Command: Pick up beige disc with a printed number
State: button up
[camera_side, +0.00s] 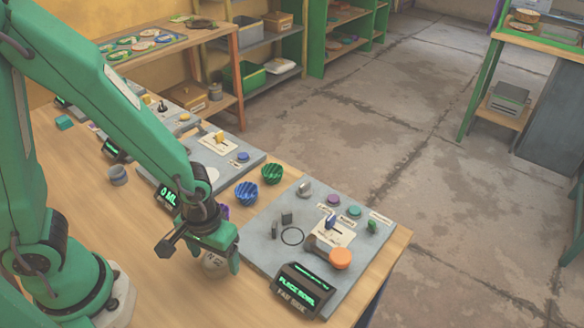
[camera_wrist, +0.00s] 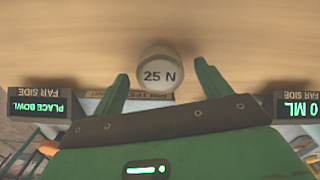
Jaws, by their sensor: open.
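The beige disc (camera_wrist: 160,77) lies on the wooden table, with "25 N" printed in dark letters on its face. In the side view the disc (camera_side: 212,268) shows beneath my gripper, partly hidden by it. My gripper (camera_side: 222,258) is low over the table, left of the press panel. In the wrist view my gripper (camera_wrist: 162,78) is open, its two green fingers pointing toward the disc from either side. The disc appears between and slightly beyond the fingertips; I cannot tell whether they touch it.
A blue bowl (camera_side: 246,193) and a green bowl (camera_side: 272,174) sit behind. Another grey panel (camera_side: 240,170) is farther back. Bare table (camera_side: 165,290) lies left of the disc.

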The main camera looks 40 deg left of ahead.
aim_at(215, 262)
dwell(0.5)
jog(key=c, duration=1.2)
jog(key=shift+r, duration=0.1)
jog(key=shift+r, duration=1.7)
jog(key=shift+s+d+r, duration=0.15)
jog(key=shift+r, duration=0.2)
jog(key=s+d+r, duration=0.2)
jog(key=s, duration=0.1)
jog(key=s+d+r, duration=0.2)
jog(key=s, duration=0.1)
jog(key=s+d+r, duration=0.2)
jog(key=s, duration=0.1)
jog(key=shift+s+r, duration=0.3)
